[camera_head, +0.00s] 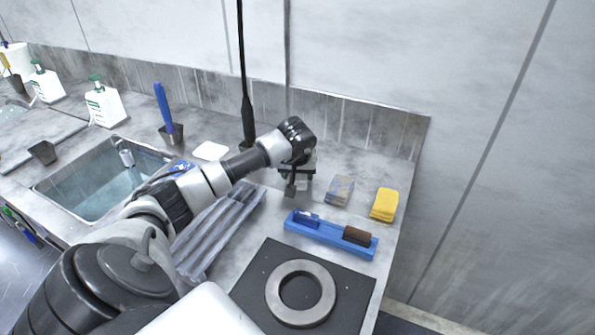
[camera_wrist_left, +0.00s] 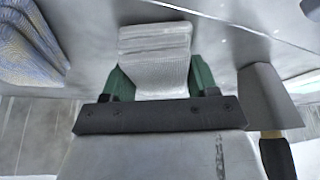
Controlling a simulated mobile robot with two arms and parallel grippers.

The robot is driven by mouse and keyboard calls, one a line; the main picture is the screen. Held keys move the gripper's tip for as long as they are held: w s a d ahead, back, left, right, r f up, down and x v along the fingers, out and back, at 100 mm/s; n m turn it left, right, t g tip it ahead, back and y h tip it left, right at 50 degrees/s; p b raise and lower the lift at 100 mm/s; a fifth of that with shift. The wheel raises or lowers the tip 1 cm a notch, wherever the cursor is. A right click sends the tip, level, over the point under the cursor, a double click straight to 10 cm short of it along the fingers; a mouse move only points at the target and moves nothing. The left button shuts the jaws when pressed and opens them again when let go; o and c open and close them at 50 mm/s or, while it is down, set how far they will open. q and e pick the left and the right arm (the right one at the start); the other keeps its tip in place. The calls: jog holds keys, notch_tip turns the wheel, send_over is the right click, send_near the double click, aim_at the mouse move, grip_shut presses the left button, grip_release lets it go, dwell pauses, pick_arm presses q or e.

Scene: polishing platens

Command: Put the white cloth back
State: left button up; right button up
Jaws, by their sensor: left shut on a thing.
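The white cloth (camera_wrist_left: 155,45) is a folded, layered stack between the green fingers of my left gripper (camera_wrist_left: 155,78) in the left wrist view. The gripper is shut on it. In the head view my left gripper (camera_head: 299,178) is over the counter, behind the blue tray and left of a grey-blue patterned cloth. There the white cloth is mostly hidden by the gripper. I cannot tell whether it touches the counter. My right gripper is not in view.
The patterned cloth (camera_head: 339,190) and a yellow cloth (camera_head: 385,205) lie to the right. A blue tray (camera_head: 330,241) with a brown block and a dark mat (camera_head: 254,289) with a metal ring are in front. A scraper (camera_wrist_left: 266,100) stands close beside the gripper. A sink (camera_head: 70,189) is left.

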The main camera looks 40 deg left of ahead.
pick_arm(q)
jog(key=shift+f, duration=0.15)
jog(key=o, duration=0.8)
jog(key=shift+o, duration=0.2)
jog(key=shift+r, duration=0.3)
jog(key=v, duration=1.1)
jog(key=shift+r, duration=0.35)
jog(key=shift+d+r, duration=0.1)
